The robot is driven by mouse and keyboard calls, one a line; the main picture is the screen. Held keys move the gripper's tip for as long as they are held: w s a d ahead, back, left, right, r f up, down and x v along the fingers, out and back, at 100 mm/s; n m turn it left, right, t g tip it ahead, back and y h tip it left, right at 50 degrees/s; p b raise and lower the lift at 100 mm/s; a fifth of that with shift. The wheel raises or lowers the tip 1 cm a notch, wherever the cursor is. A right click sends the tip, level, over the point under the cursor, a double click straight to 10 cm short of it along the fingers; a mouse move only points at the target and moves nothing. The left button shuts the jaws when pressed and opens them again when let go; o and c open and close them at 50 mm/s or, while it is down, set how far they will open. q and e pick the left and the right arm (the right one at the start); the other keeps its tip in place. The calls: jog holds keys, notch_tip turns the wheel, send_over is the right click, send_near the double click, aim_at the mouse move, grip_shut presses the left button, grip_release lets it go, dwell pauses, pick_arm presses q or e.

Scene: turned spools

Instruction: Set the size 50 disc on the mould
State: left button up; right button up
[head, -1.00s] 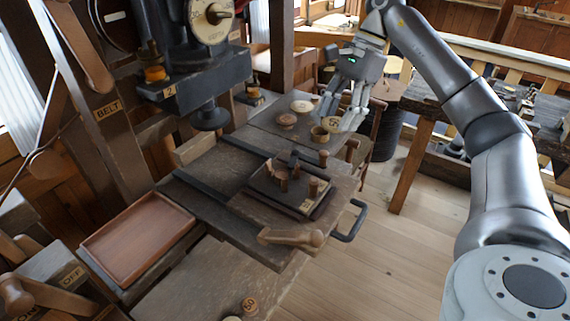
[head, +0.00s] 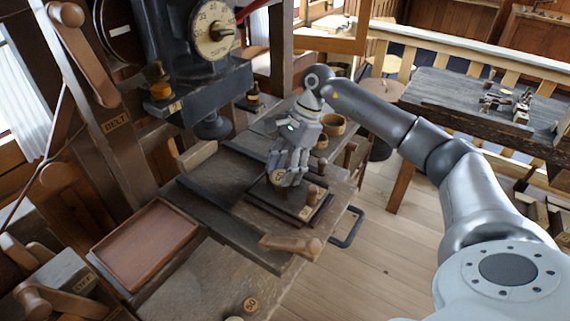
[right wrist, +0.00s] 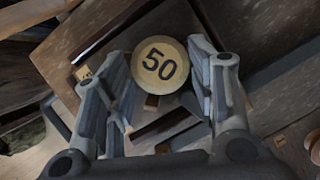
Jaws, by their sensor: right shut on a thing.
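The size 50 disc (right wrist: 160,64) is pale wood with a black "50"; in the right wrist view it sits between the fingers of my right gripper (right wrist: 160,85). In the head view my right gripper (head: 286,174) is over the mould, shut on the disc (head: 277,177), of which only a little shows. The mould (head: 309,213) is a dark, square wooden block on the machine's sliding table, with a wooden peg (head: 313,194) at its right. The gripper hides the mould's middle, and I cannot tell whether the disc touches it. My left gripper is not in view.
The dark press head (head: 212,125) hangs to the left behind the mould. An empty reddish tray (head: 146,243) lies at the left. A wooden handle (head: 290,245) is at the table's front. Round wooden pieces (head: 333,123) stand behind. A small round "50" piece (head: 250,305) lies in front.

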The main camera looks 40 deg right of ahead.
jog(key=shift+s+f, duration=0.15)
jog(key=shift+f, duration=0.1)
jog(key=shift+f+b, duration=0.45)
jog(key=shift+b, duration=0.05)
jog(key=o, duration=0.7)
jog(key=shift+r, duration=0.1)
jog(key=shift+r, duration=0.1)
jog(key=shift+r+p, duration=0.25)
jog(key=shift+p, duration=0.15)
jog(key=shift+d+r, duration=0.1)
jog(key=shift+r, duration=0.15)
jog(key=shift+b+v, duration=1.45)
jog(key=shift+v, duration=4.35)
